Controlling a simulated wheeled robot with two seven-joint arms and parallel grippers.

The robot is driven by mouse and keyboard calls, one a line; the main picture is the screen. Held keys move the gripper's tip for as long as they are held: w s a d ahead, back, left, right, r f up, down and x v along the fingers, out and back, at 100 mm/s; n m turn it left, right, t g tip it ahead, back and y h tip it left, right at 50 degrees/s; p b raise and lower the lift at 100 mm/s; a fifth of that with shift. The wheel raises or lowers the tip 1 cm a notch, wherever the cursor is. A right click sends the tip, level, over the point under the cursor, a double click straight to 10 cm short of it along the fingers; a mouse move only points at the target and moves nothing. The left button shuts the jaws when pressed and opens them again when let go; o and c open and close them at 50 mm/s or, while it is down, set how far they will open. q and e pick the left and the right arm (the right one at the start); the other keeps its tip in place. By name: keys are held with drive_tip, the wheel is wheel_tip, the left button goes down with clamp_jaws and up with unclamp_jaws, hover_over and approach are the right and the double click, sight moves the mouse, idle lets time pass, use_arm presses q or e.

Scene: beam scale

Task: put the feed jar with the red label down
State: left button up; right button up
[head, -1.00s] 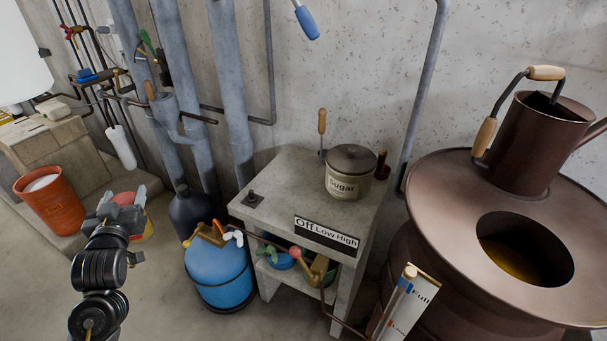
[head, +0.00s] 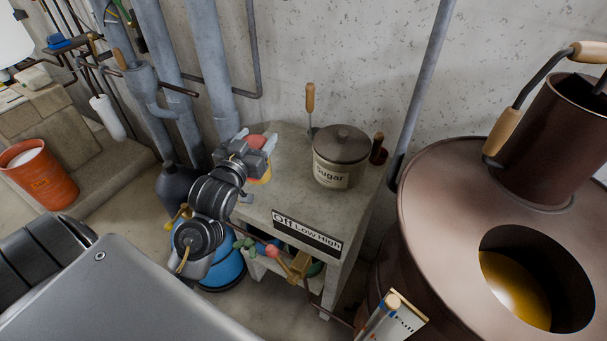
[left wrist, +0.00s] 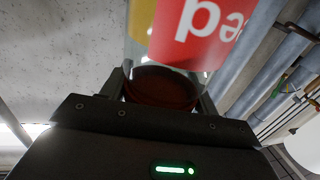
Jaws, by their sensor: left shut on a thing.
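The feed jar shows in the head view as a red top and a yellow part (head: 265,174), mostly hidden behind my left gripper (head: 262,155). In the left wrist view its red label (left wrist: 205,30) with pale letters fills the top middle, close to the camera. My left gripper is shut on the jar. It holds the jar over the left back part of the concrete table (head: 290,196), left of the sugar jar (head: 340,160) and apart from it. I cannot tell whether the jar's base touches the table. My right gripper is not in view.
A wooden-handled tool (head: 310,105) stands behind the sugar jar, and a small dark red item (head: 379,150) is at its right. An "Off Low High" plate (head: 306,233) is on the table's front. A large copper vessel (head: 440,190) stands at right. Pipes (head: 215,90) rise behind.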

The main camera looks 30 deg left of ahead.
use_arm(q)
drive_tip(key=d+r+m+h, duration=0.2)
drive_tip(key=d+m+h, duration=0.15)
drive_tip(key=d, duration=0.85)
drive_tip(key=w+a+f+h, duration=0.1)
drive_tip(key=w+a+f, duration=0.2)
drive_tip(key=a+f, duration=0.9)
drive_tip(key=shift+w+a+f+t, duration=0.15)
drive_tip(key=shift+a+f+t, duration=0.2)
drive_tip(key=shift+f, duration=0.35)
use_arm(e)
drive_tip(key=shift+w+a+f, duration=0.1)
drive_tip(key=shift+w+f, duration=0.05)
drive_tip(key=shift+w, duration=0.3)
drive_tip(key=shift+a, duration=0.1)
use_arm(q)
drive_tip(key=o, duration=1.5)
drive_tip(key=shift+f, duration=0.15)
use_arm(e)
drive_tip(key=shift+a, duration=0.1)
